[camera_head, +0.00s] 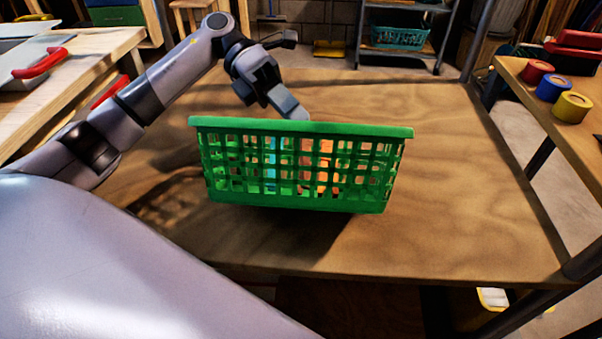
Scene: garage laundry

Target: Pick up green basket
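The green basket (300,202) is a plastic lattice basket above the wooden table in the middle of the head view. Its side faces me, so it looks tilted, and its base seems clear of the tabletop, with a shadow below. Blue and orange things (318,160) show through the lattice. My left gripper (298,112) reaches over from the left and meets the basket's top rim near the middle. It appears shut on the rim; the fingertips are partly hidden behind it. My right gripper is not in view.
The wooden table (455,190) is clear around the basket. A workbench with a red-handled tool (40,63) stands at left. Red, blue and yellow rolls (571,107) sit on a side table at right. A teal basket (398,37) is on a shelf behind.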

